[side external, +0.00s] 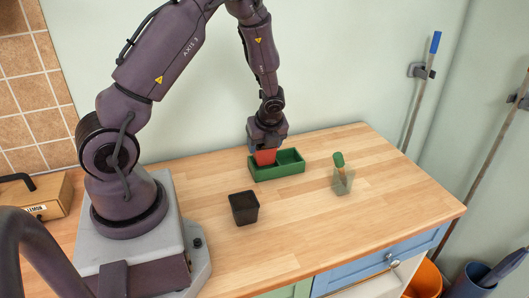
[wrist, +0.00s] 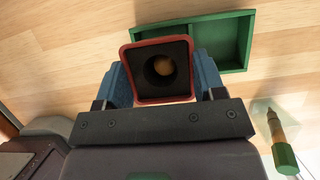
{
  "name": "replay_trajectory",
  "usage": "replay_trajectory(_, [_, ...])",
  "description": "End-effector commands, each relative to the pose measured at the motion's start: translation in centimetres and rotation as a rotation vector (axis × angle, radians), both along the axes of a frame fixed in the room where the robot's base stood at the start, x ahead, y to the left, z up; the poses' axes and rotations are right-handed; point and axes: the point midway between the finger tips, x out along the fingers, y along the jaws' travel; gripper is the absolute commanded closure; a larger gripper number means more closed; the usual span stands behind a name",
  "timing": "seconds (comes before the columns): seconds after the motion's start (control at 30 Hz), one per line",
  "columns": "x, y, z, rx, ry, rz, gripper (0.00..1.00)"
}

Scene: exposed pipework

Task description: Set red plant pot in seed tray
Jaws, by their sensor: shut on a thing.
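The red plant pot (side external: 265,157) is held in my gripper (side external: 266,146), which points down. In the wrist view the red pot (wrist: 160,68) sits between the two blue fingers of my gripper (wrist: 160,84), with its open mouth toward the camera. The green seed tray (side external: 291,165) lies on the wooden worktop. In the side view the pot is at the tray's left part, and its lower end is hidden by the tray's front wall. In the wrist view the pot overlaps the left part of the tray (wrist: 249,38). I cannot tell whether the pot touches the tray floor.
A black pot (side external: 244,208) stands on the worktop in front of the tray. A clear container with a green-capped tool (side external: 342,176) stands to the right; the tool (wrist: 280,140) also shows in the wrist view. The right front worktop (side external: 400,200) is clear.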

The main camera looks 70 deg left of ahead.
Motion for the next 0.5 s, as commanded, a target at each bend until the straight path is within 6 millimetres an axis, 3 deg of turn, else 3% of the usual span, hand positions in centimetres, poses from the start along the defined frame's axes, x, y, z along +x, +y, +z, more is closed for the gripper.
replay_trajectory(0.2, [0.2,0.1,-2.9,0.000,0.003,-0.002,0.67])
replay_trajectory(0.5, [0.2,0.1,-3.2,0.000,-0.001,0.000,0.67])
